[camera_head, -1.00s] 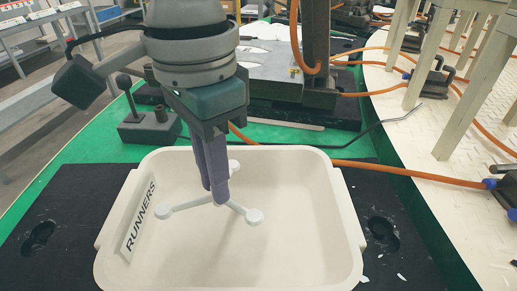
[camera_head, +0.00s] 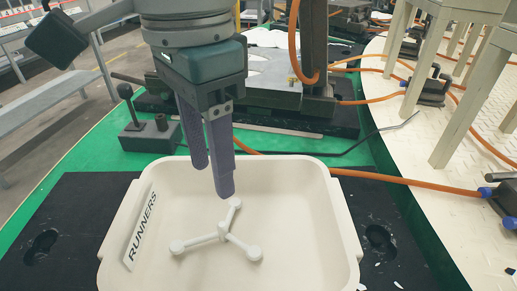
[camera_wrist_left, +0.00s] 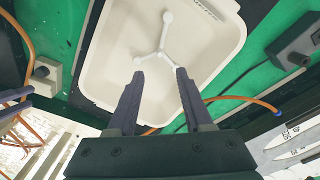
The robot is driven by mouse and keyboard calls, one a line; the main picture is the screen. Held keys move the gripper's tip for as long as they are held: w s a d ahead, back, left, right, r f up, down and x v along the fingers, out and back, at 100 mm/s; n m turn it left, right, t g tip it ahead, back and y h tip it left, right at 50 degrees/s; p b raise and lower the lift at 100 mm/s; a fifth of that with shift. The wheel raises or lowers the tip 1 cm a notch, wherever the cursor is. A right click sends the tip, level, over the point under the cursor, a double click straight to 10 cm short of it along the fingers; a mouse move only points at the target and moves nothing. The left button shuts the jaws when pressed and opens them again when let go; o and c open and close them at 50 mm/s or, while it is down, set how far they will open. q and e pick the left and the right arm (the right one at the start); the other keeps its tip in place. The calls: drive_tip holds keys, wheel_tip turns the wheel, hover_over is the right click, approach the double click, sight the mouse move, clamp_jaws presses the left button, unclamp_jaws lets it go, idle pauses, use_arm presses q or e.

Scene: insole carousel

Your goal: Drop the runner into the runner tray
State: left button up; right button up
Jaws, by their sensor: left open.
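The runner (camera_head: 222,236) is a white three-armed piece with round knobs at its ends. It lies inside the runner tray (camera_head: 345,215), a cream tub labelled RUNNERS on its left wall. My left gripper (camera_head: 212,180) is open and empty above the tray, with its purple fingers apart and pointing down over the back part of the tray. In the left wrist view, the runner (camera_wrist_left: 159,52) lies beyond the fingertips, apart from them, inside the tray (camera_wrist_left: 105,75).
A dark block with a knobbed lever (camera_head: 150,134) stands behind the tray on the green surface. A grey metal block (camera_head: 275,85) sits further back. An orange hose (camera_head: 400,180) runs behind the tray to the right. Black mats flank the tray.

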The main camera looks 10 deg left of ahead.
use_arm(q)
wheel_tip(320, 180, up, 6)
drive_tip(key=shift+f+p, duration=0.1)
drive_tip(key=shift+p, duration=0.35)
drive_tip(key=s+d+r+t+h+p, duration=0.25)
drive_tip(key=s+d+h+p, duration=0.35)
drive_tip(key=p, duration=0.5)
drive_tip(key=s+a+r+n+t+y+p, duration=0.1)
drive_tip(key=s+a+r+n+y+p, duration=0.2)
drive_tip(key=s+a+n+y+p, duration=0.65)
drive_tip(key=a+r+m+h+p, duration=0.1)
drive_tip(key=a+r+h+p, duration=0.1)
drive_tip(key=r+p, duration=1.5)
drive_tip(key=a+r+m+h+p, duration=0.1)
drive_tip(key=a+r+m+p, duration=0.1)
drive_tip(key=r+p, duration=1.6)
wheel_tip(320, 180, up, 3)
drive_tip(key=shift+s+a+r+h+p, duration=0.1)
drive_tip(key=shift+s+a+h+p, duration=0.25)
drive_tip(key=shift+s+a, duration=0.1)
